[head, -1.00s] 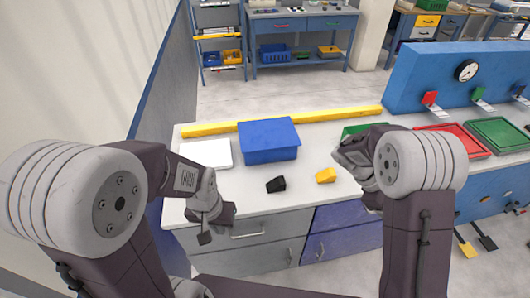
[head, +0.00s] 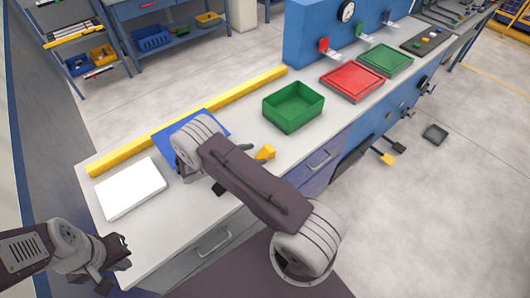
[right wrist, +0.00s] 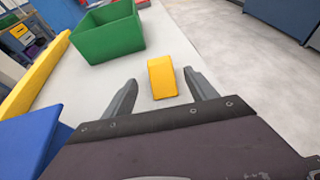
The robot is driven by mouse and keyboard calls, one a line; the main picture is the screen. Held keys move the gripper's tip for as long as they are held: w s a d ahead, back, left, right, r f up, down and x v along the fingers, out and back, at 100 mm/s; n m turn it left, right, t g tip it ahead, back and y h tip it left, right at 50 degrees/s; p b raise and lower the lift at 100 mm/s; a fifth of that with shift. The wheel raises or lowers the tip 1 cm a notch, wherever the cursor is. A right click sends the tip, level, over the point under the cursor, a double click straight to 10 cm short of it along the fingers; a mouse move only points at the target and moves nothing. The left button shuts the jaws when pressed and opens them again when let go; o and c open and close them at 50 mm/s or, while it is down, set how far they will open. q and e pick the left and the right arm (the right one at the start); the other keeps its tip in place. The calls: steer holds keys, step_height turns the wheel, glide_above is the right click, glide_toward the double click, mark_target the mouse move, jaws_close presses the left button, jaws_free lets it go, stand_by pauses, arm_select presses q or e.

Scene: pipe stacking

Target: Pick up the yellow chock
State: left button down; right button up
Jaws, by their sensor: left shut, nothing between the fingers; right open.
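The yellow chock (head: 266,152) lies on the white worktop, in front of the green bin. In the right wrist view the yellow chock (right wrist: 162,78) shows between and slightly beyond the two spread fingertips. My right gripper (right wrist: 160,80) is open and empty, apart from the chock as far as I can see. In the head view my right arm hides most of that gripper. My left gripper (head: 118,262) is shut and empty near the worktop's left front corner.
A green bin (head: 293,108) stands just behind the yellow chock. A yellow bar (head: 250,86) runs along the back. Red (head: 352,82) and green trays (head: 385,60) lie right.

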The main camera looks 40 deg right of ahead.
mark_target(266, 151)
steer(key=x, duration=0.2)
steer(key=p+x, duration=0.1)
steer(key=x, duration=0.1)
steer(key=shift+s+d+r, duration=0.15)
steer(key=shift+d, duration=0.2)
steer(key=shift+d+f, duration=0.3)
steer(key=shift+d, duration=0.1)
steer(key=shift+r, duration=0.1)
jaws_close()
steer(key=shift+r, duration=1.9)
steer(key=s+d+r, duration=0.7)
steer(key=d, duration=0.1)
steer(key=shift+s+d, duration=0.25)
steer(key=shift+d, duration=0.1)
